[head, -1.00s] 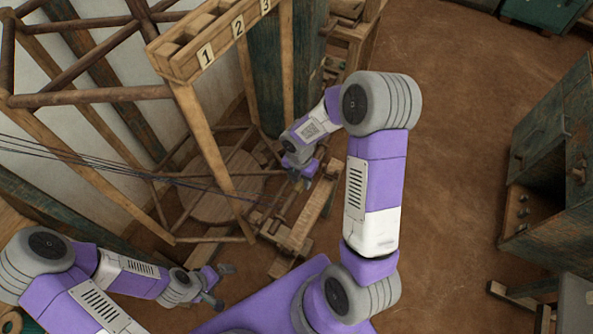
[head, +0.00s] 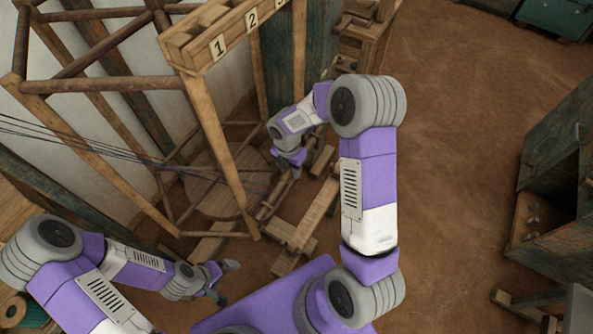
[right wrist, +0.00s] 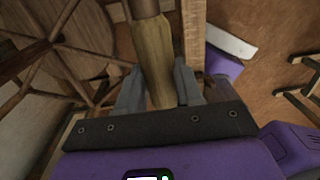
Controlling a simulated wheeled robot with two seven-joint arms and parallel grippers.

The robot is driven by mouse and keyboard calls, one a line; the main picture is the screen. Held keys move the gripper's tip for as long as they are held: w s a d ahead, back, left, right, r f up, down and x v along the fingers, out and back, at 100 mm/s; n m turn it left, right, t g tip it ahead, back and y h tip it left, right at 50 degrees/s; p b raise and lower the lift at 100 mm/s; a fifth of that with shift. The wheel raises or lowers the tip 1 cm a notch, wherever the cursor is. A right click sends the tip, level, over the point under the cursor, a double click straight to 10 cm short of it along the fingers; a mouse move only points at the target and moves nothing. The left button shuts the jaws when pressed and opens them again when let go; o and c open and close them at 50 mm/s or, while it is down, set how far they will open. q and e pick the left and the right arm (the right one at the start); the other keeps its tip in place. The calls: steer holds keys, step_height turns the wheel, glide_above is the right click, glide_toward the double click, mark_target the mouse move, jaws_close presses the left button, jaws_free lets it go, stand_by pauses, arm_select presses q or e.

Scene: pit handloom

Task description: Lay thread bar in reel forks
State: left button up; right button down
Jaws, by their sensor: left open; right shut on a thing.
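My right gripper (head: 288,166) is down beside the low wooden stand, next to the reel. In the right wrist view its fingers (right wrist: 158,88) are shut around a thick wooden bar (right wrist: 154,52), which runs up out of the picture. I take this to be the thread bar; its far end is out of view. The reel (head: 222,190) is a round wooden disc with spokes inside a slanted frame. I cannot make out the forks clearly. My left gripper (head: 227,281) is open and empty at lower left, apart from the reel.
A wooden rack (head: 222,42) numbered 1, 2, 3 hangs above the reel. Dark threads (head: 90,138) cross from the left. The low stand (head: 312,212) is close to my right arm. A green cabinet (head: 555,165) stands at right, with clear floor between.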

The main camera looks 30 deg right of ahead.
steer(key=shift+w+a+f+b, duration=0.2)
steer(key=shift+w+f+b, duration=0.2)
steer(key=shift+f+b, duration=0.35)
steer(key=shift+w+a+f+b, duration=0.25)
steer(key=shift+w+f+b, duration=0.15)
steer(key=shift+f, duration=0.6)
steer(key=shift+w+a+f+b, duration=0.2)
steer(key=shift+w+f+b, duration=0.15)
steer(key=shift+f+b, duration=0.4)
steer(key=shift+f, duration=0.1)
steer(key=c, duration=0.7)
jaws_free()
steer(key=shift+o, duration=0.2)
step_height(320, 180, up, 8)
steer(key=p, duration=0.2)
steer(key=shift+w+f+p, duration=0.15)
steer(key=shift+f+p, duration=0.05)
steer(key=shift+p, duration=0.15)
steer(key=shift+a, duration=0.1)
